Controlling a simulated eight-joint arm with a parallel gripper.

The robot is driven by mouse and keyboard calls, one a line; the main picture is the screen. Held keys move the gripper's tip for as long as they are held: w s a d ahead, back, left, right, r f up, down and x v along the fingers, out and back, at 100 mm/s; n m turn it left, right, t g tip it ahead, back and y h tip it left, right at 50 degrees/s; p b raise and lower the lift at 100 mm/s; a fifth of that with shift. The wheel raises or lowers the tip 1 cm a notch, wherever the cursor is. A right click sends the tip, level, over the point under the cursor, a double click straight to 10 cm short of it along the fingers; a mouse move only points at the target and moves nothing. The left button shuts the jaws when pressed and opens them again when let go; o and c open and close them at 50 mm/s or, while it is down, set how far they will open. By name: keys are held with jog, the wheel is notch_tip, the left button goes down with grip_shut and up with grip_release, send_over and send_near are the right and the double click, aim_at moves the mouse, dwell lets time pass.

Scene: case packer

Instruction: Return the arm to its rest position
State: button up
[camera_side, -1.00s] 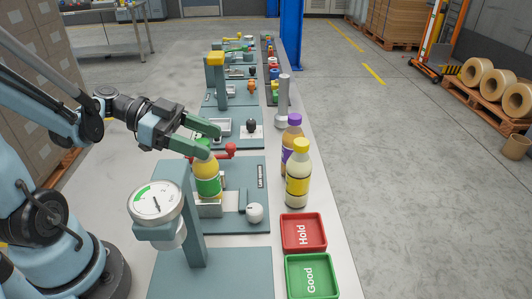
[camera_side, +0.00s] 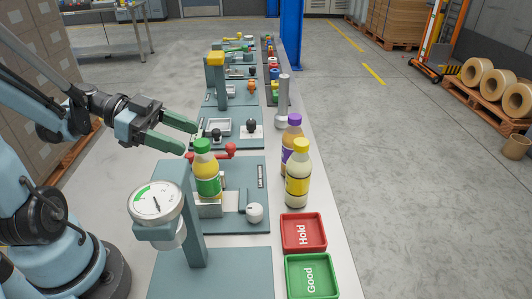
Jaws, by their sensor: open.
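My gripper (camera_side: 188,138) is open and empty, with two green fingers pointing right. It is up and to the left of a yellow bottle with a green cap and green label (camera_side: 206,171), apart from it. That bottle stands upright on a metal block on the teal station plate (camera_side: 232,222); the gauge post hides part of its base area. My arm reaches in from the left edge of the picture.
A gauge (camera_side: 157,202) on a teal post stands in front of the bottle. A yellow-capped bottle (camera_side: 297,175) and a purple-capped bottle (camera_side: 290,135) stand to the right. A red Hold tray (camera_side: 322,247) and green Good tray (camera_side: 333,291) lie nearer.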

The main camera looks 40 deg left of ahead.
aim_at(202, 142)
jog(key=x, duration=0.4)
jog(key=shift+w+d+f, duration=0.1)
jog(key=shift+d, duration=0.2)
jog(key=shift+w+d+f, duration=0.15)
jog(key=shift+d+f, duration=0.05)
jog(key=shift+a+r, duration=0.1)
jog(key=shift+r, duration=3.65)
notch_tip(202, 142, up, 3)
jog(key=shift+f, duration=0.2)
jog(key=w+d+f, duration=0.1)
jog(key=w+d, duration=0.2)
jog(key=d, duration=0.7)
jog(key=w+d+f, duration=0.1)
jog(key=w+d, duration=0.3)
jog(key=d, duration=0.6)
jog(key=shift+d, duration=0.3)
jog(key=shift+f, duration=0.1)
